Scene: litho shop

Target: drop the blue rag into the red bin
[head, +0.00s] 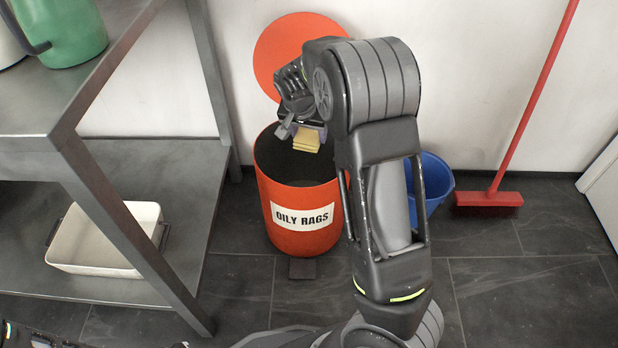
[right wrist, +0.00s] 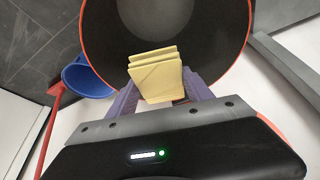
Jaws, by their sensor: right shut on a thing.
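The red bin (head: 304,232) stands on the floor with the label "OILY RAGS". Its round lid (head: 275,45) is raised against the wall behind. My right gripper (head: 306,134) is over the bin's mouth, shut on a folded yellow rag (head: 307,143). The rag is yellow, not blue; no blue rag shows. In the right wrist view the yellow rag (right wrist: 156,76) is between the purple fingers, with the bin's dark inside (right wrist: 205,30) beyond it. My left gripper is not in view.
A metal shelf unit (head: 150,245) stands on the left, with a white tray (head: 105,270) on its lower shelf and a green jug (head: 65,30) above. A blue bucket (head: 436,180) is right of the bin, partly behind my arm. A red broom (head: 489,199) leans farther right.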

